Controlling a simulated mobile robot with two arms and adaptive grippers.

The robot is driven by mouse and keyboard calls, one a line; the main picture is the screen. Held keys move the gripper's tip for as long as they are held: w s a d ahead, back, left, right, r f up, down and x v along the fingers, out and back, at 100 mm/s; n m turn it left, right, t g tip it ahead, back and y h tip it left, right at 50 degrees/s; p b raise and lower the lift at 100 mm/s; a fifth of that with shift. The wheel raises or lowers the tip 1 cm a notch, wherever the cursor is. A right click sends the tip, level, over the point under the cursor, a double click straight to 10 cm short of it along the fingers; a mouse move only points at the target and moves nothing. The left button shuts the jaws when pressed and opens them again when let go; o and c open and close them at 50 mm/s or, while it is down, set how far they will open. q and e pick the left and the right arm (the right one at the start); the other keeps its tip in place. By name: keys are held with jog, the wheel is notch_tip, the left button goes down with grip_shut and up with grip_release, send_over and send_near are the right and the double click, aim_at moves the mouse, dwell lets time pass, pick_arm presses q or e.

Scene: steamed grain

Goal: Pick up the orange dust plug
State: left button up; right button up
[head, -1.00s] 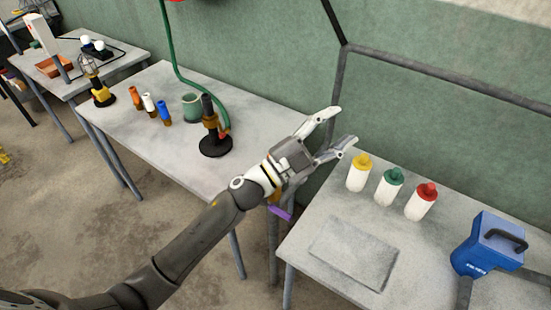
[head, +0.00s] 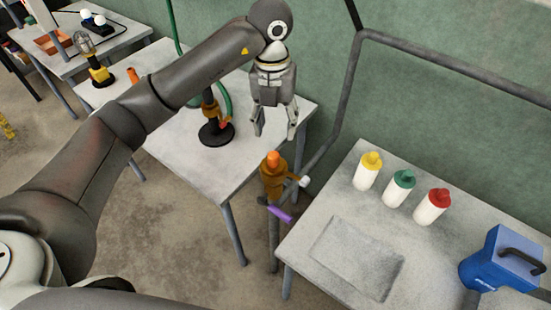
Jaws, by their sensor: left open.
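An orange dust plug (head: 273,159) sits upright on top of a brass fitting (head: 273,184) on the grey pipe, in the gap between the two tables. My left gripper (head: 275,134) is open and empty, its fingers pointing down. In the picture its fingertips are just above the plug and apart from it; how far apart in depth I cannot tell. My right gripper is not in view.
A black burner stand (head: 216,133) with a green hose stands on the left table (head: 175,150). White bottles with yellow (head: 368,172), green and red caps and a blue container (head: 497,262) stand on the right table (head: 310,235). A purple handle (head: 280,213) hangs below the fitting.

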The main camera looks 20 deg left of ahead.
aim_at(273, 154)
pick_arm(q)
jog(key=f, duration=0.5)
jog(key=shift+a+f+p, duration=0.1)
jog(key=shift+a+p, duration=0.2)
jog(key=shift+a, duration=0.1)
jog(key=f, duration=0.1)
jog(key=f+p, duration=0.1)
jog(key=f, duration=0.1)
jog(key=s+f+p, duration=0.1)
jog(key=shift+d+f, duration=0.25)
jog(key=shift+f, duration=0.35)
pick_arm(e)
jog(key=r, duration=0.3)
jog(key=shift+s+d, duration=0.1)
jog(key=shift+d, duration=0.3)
pick_arm(q)
jog(key=shift+c, duration=0.2)
grip_shut()
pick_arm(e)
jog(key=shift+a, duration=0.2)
